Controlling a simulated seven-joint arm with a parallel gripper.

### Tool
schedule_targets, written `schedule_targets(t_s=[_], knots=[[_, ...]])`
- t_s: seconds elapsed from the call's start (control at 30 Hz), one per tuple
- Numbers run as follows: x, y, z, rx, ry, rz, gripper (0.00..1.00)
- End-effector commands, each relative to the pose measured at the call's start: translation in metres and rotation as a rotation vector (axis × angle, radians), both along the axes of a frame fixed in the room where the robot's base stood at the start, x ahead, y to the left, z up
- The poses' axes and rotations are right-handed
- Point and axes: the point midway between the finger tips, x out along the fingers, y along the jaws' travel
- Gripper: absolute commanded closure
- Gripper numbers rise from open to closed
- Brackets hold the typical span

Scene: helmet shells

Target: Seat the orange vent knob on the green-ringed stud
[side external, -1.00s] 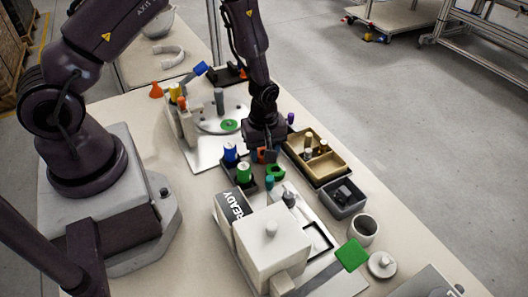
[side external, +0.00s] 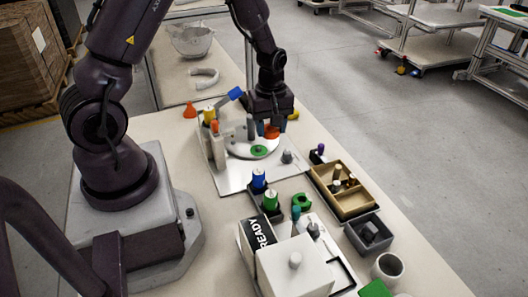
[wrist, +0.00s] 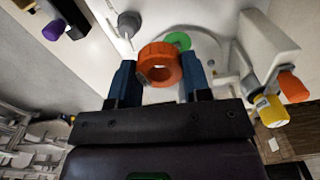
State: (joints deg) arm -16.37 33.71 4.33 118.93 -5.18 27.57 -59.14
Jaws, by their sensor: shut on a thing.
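The orange vent knob (wrist: 160,64) is a thick ring with a round hole, held between the two blue fingertips of my gripper (wrist: 158,78). In the side view the knob (side external: 271,132) shows under my gripper (side external: 267,128), above the far part of the pale fixture plate. The green ring (side external: 259,151) lies on the round pale disc, nearer the camera than the held knob. In the wrist view the green ring (wrist: 178,40) shows just beyond the knob, partly covered by it. The stud inside the ring is too small to make out clearly.
A grey post (side external: 250,127) stands close left of my gripper, and a grey knob (side external: 287,157) sits right of the green ring. A tan tray (side external: 352,203) lies to the right.

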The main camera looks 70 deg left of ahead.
Motion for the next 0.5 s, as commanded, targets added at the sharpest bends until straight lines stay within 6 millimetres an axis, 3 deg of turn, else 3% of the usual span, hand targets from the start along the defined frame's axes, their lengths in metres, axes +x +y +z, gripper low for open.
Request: schedule_targets(t_s=[0.03,0.17,0.3,0.5], knots=[[-0.006,0.018,0.000,-0.001,0.001,-0.038,0.78],[-0.014,0.041,-0.001,-0.001,0.000,-0.205,0.78],[-0.014,0.046,0.000,0.000,-0.001,-0.390,0.78],[-0.014,0.046,-0.003,-0.002,0.000,-0.528,0.78]])
